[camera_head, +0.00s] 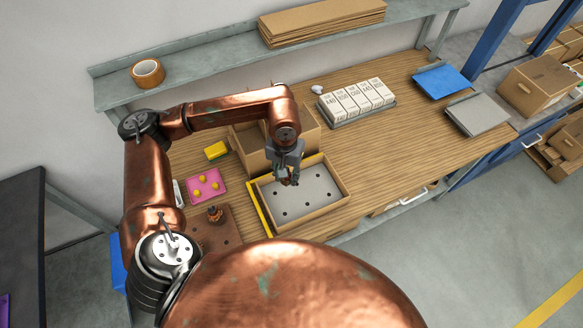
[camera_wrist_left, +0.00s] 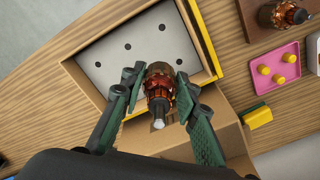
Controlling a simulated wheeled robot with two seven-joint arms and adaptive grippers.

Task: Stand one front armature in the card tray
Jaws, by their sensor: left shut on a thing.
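My left gripper (camera_head: 288,179) is shut on a copper-wound armature (camera_wrist_left: 158,92), which shows between its fingers in the left wrist view with a pale shaft end toward the camera. In the head view the gripper hides most of it. The card tray (camera_head: 318,186) is a shallow cardboard box with a grey, holed floor; no armature stands in the holes I can see. The gripper is over the tray's back part; the armature's height above the floor is unclear. Another armature (camera_head: 214,213) stands on a brown board (camera_head: 226,234) left of the tray. My right gripper is not in view.
A pink tray (camera_head: 206,184) with yellow knobs and a yellow block (camera_head: 216,150) lie left of the card tray. An open cardboard box (camera_head: 250,148) stands directly behind it. A rack of white boxes (camera_head: 357,100) is farther back right. The wooden bench right of the tray is clear.

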